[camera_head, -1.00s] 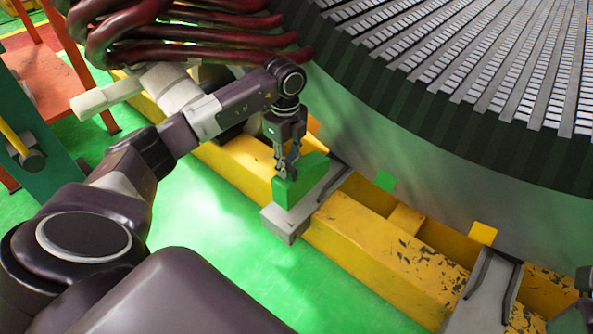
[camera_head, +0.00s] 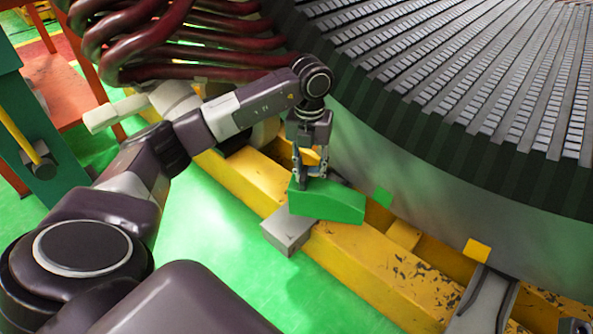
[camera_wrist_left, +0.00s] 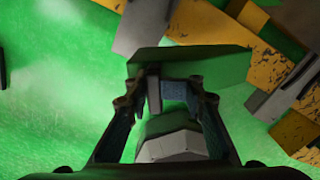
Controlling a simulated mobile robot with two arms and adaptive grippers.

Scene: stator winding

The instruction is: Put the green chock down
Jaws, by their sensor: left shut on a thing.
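The green chock (camera_head: 335,205) is a wedge-like block in the head view. My left gripper (camera_head: 308,178) is shut on its upper left part, with the fingers pointing down. The chock covers part of a grey plate (camera_head: 286,232) lying across the yellow beam; I cannot tell whether they touch. In the left wrist view, the chock (camera_wrist_left: 205,63) lies across the front of the fingers (camera_wrist_left: 175,90), and the grey plate (camera_wrist_left: 143,28) shows past it. My right gripper is not clearly in view.
The large stator ring (camera_head: 400,175) stands close to the right of my left gripper. Dark red pipes (camera_head: 200,40) are at the upper left. The yellow beam (camera_head: 385,270) runs under the ring, with another grey support (camera_head: 485,300) at lower right. The green floor (camera_head: 215,240) is clear.

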